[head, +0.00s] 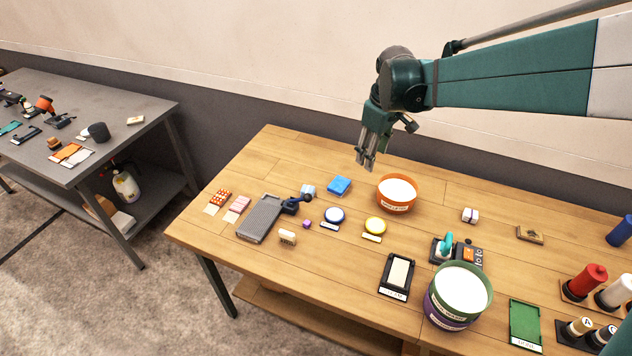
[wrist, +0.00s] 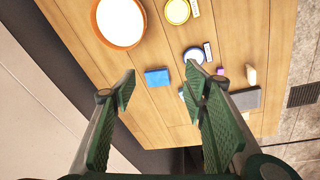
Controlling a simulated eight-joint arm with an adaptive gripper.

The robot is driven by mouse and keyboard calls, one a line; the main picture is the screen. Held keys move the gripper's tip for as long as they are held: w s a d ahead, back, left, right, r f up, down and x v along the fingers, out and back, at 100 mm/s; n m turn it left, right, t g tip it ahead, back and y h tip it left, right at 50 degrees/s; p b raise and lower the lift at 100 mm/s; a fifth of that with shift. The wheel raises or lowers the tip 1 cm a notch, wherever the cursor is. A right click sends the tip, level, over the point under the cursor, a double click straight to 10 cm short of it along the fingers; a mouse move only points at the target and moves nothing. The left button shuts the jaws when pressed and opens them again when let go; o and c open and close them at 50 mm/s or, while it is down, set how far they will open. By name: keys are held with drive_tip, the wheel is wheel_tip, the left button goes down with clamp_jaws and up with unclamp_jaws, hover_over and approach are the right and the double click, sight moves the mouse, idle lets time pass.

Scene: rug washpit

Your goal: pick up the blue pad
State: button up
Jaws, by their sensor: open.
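The blue pad (head: 339,186) lies flat on the wooden table near its back edge, left of the orange tub. It also shows in the wrist view (wrist: 157,77), whole, in the gap between the fingertips but farther off. My gripper (head: 366,163) is open and empty, raised above the table, up and to the right of the pad in the head view. Its two green fingers stand wide apart in the wrist view (wrist: 160,84). Nothing touches the pad.
The orange tub (head: 397,194) of white powder stands just right of the pad. A pale blue block (head: 308,190), a dark blue tool (head: 294,204) and a blue-rimmed round dish (head: 334,215) are close by. Bare wood lies behind the pad.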

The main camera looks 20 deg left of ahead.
drive_tip(key=w+a+f+n+g, duration=0.1)
drive_tip(key=w+a+f+n, duration=0.2)
drive_tip(key=a+f, duration=0.8)
drive_tip(key=n+g+h, duration=0.1)
drive_tip(key=n, duration=0.2)
hover_over(308, 188)
drive_tip(key=f, duration=0.7)
drive_tip(key=shift+s+a+f, duration=0.1)
drive_tip(key=shift+a+f, duration=0.1)
drive_tip(key=shift+f, duration=0.1)
drive_tip(key=shift+f, duration=0.15)
drive_tip(key=shift+f, duration=1.15)
drive_tip(key=shift+d+f, duration=0.15)
drive_tip(key=shift+f, duration=2.45)
drive_tip(key=c, duration=0.8)
